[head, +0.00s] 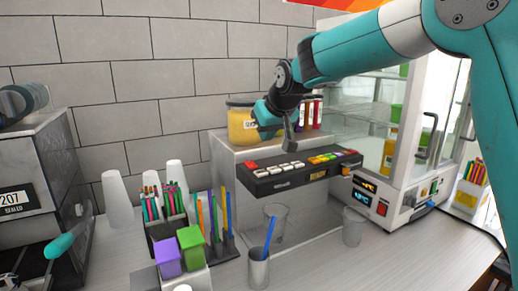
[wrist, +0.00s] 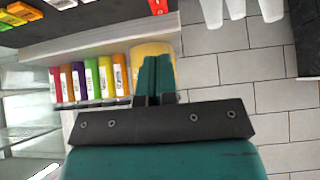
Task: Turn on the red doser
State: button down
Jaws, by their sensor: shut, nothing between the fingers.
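The dosing machine has a black panel (head: 262,187) with a row of coloured buttons. A red button (head: 251,164) sits at its left end, beside several white ones; it also shows at the top of the wrist view (wrist: 158,6). My gripper (head: 290,147) is shut and empty, above the panel and to the right of the red button, apart from it. In the wrist view its closed teal fingers (wrist: 157,62) point towards the panel's side, in front of a yellow container (wrist: 152,48). Several coloured containers, including a red one (wrist: 54,85), stand in a row behind.
A glass display cabinet (head: 400,125) stands at right. Clear cups (head: 276,222) and a metal cup with a blue straw (head: 258,270) stand below the panel. Pen holders and coloured boxes (head: 190,245) are at left, near a sealing machine (head: 30,195). Bare counter lies at front right.

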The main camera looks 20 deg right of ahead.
jog(key=shift+s+d+r, duration=0.2)
jog(key=shift+s+r, duration=0.45)
jog(key=shift+s, duration=0.15)
